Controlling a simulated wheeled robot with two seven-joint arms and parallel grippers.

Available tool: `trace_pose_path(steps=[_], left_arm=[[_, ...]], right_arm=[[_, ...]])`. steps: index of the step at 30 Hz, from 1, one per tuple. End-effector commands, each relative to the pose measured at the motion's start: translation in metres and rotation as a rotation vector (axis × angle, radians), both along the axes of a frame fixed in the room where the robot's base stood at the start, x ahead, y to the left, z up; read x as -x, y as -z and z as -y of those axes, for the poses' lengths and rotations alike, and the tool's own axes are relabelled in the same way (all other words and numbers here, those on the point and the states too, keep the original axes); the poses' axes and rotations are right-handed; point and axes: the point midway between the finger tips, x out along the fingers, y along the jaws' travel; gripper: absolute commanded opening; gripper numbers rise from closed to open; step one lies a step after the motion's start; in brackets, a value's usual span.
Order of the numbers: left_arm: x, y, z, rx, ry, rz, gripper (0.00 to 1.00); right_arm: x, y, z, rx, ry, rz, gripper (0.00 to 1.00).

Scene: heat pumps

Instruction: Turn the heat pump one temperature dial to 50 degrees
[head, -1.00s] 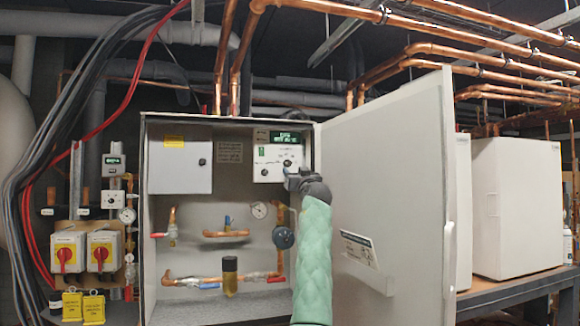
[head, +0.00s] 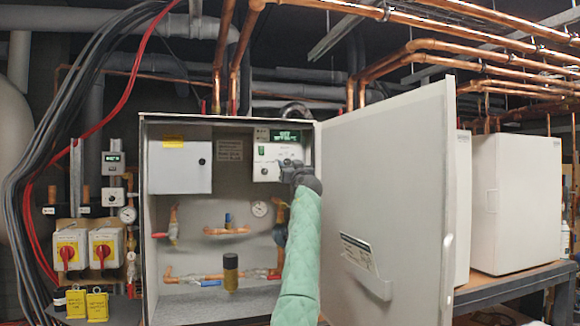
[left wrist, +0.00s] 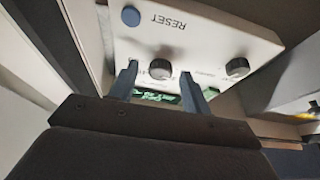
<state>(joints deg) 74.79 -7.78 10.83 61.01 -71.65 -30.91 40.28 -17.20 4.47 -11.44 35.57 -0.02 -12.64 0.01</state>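The heat pump's white control panel (head: 265,152) is in the upper right of the open cabinet. It has a green display (head: 285,136), whose small text I cannot read surely. In the left wrist view the panel (left wrist: 205,40) appears upside down, with a blue reset button (left wrist: 131,16) and two black dials. One dial (left wrist: 161,66) lies between and just beyond my fingertips; the other dial (left wrist: 237,67) is to the right. I cannot read which is the temperature dial.
The open cabinet door (head: 385,200) stands close to the right of my left arm. Below the panel are copper pipes and a gauge (head: 260,208). A white box (head: 180,168) is at the cabinet's left. Red-handled switches (head: 67,252) are outside it.

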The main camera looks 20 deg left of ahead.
Motion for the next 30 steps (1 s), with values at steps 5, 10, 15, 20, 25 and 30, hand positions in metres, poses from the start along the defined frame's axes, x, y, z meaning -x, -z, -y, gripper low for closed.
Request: trace_pose_path(steps=[5, 10, 15, 20, 25, 30], left_arm=[[0.000, 0.000, 0.000, 0.000, 0.000, 0.000, 0.12], [0.000, 0.000, 0.000, -0.001, 0.001, -0.001, 0.05], [0.000, 0.000, -0.001, -0.019, 0.000, -0.013, 0.05], [0.001, 0.001, -0.001, -0.069, 0.001, -0.045, 0.05], [0.002, 0.000, -0.003, -0.159, -0.001, -0.104, 0.05], [0.003, -0.001, -0.004, -0.274, 0.000, -0.180, 0.05]], right_arm=[[0.000, 0.000, 0.000, 0.000, 0.000, 0.000, 0.36], [0.000, 0.000, 0.000, 0.000, 0.000, 0.000, 0.36], [0.000, 0.002, 0.001, 0.001, 0.000, 0.000, 0.36], [0.000, 0.006, 0.003, 0.002, -0.001, -0.001, 0.36], [0.001, 0.011, 0.004, 0.003, -0.001, 0.000, 0.36], [0.001, 0.016, 0.004, 0.003, -0.001, 0.000, 0.36]])
